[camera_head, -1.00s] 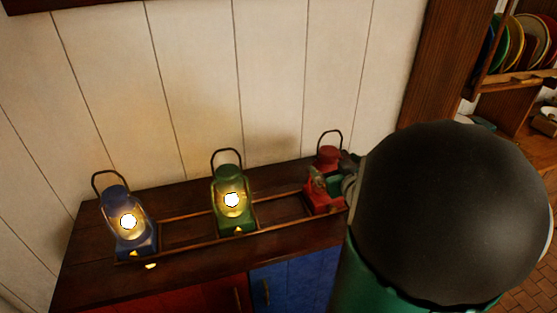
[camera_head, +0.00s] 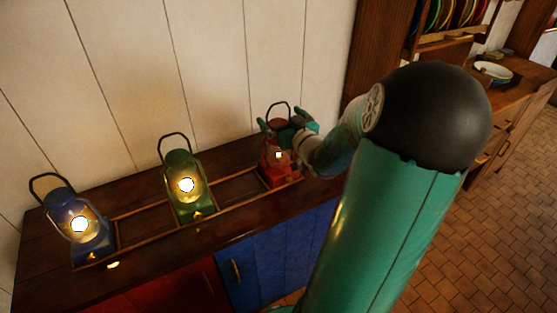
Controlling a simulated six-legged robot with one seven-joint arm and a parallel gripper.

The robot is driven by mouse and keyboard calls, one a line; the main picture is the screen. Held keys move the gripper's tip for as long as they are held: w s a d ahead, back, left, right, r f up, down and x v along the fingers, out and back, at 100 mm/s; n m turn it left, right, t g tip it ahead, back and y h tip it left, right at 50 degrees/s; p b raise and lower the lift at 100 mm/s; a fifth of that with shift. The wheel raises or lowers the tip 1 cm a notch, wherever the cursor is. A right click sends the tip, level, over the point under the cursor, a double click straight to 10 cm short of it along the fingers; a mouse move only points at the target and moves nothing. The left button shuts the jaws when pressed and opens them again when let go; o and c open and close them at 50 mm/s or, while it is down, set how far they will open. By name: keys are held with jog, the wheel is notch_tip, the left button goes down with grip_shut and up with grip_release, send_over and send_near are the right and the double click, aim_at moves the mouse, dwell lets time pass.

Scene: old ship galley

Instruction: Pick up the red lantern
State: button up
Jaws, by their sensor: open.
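The red lantern (camera_head: 277,175) stands upright at the right end of a low wooden rack on the cabinet top, with its wire handle raised and a small bright spot at its glass. My gripper (camera_head: 282,125) is open at the lantern's upper part, just below the handle. One finger shows to the left of the lantern's top, and the rest of my gripper is in front and to the right. It hides part of the lantern's top and glass, and I cannot tell whether the fingers touch it.
A lit green lantern (camera_head: 182,163) stands in the middle of the rack (camera_head: 140,209), and a lit blue lantern (camera_head: 90,246) at its left end. A pale plank wall (camera_head: 215,60) rises close behind. A counter with plates (camera_head: 493,71) is at the right, above open brick floor (camera_head: 470,220).

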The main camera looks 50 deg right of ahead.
aim_at(275, 120)
jog(key=x, duration=0.5)
jog(key=shift+d, duration=0.35)
jog(key=shift+s, duration=0.1)
jog(key=shift+c, duration=0.4)
jog(key=c, duration=1.8)
jog(key=shift+c, duration=1.2)
jog(key=shift+r, duration=0.1)
